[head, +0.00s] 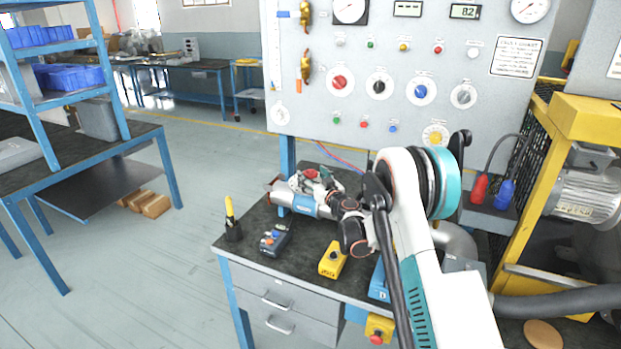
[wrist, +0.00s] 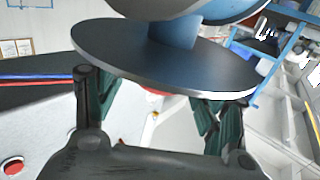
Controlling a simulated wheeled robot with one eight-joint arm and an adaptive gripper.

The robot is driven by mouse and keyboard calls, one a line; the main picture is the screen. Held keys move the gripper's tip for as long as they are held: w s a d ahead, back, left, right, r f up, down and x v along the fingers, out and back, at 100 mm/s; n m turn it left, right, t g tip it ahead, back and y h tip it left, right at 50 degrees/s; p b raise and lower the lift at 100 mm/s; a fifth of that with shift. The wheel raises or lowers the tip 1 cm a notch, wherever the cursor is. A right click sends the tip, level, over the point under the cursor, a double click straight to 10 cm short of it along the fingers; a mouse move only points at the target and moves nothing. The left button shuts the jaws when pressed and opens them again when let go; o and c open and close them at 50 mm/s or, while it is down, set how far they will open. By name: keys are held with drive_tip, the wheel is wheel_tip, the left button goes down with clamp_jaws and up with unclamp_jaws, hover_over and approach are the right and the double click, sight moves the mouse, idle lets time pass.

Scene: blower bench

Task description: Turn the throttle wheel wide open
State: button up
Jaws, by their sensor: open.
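The throttle wheel is mostly hidden. A small red piece (head: 326,174) at the top of the blue pipe assembly on the bench looks like part of it, and a red sliver (wrist: 152,93) shows between my fingers in the wrist view. The blue pipe (head: 304,206) lies along the bench. My gripper (head: 312,185) is over this pipe, close to the red piece. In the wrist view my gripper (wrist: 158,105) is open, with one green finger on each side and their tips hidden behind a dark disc. I cannot tell whether the fingers touch the wheel.
The dark disc (wrist: 165,58) crosses the wrist view close in front. A gauge panel (head: 405,75) stands behind the bench. A yellow switch box (head: 333,261), a dark control box (head: 275,238) and a yellow marker in a holder (head: 231,222) stand on the bench's front part.

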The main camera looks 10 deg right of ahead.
drive_tip(key=shift+x, duration=0.85)
drive_tip(key=shift+c, duration=0.2)
drive_tip(key=c, duration=1)
drive_tip(key=shift+n+y, duration=0.3)
drive_tip(key=shift+y, duration=0.1)
drive_tip(key=shift+c, duration=0.2)
drive_tip(key=shift+n+g+y+b, duration=0.3)
drive_tip(key=shift+n+y, duration=0.1)
drive_tip(key=shift+y, duration=0.2)
drive_tip(key=o, duration=1.1)
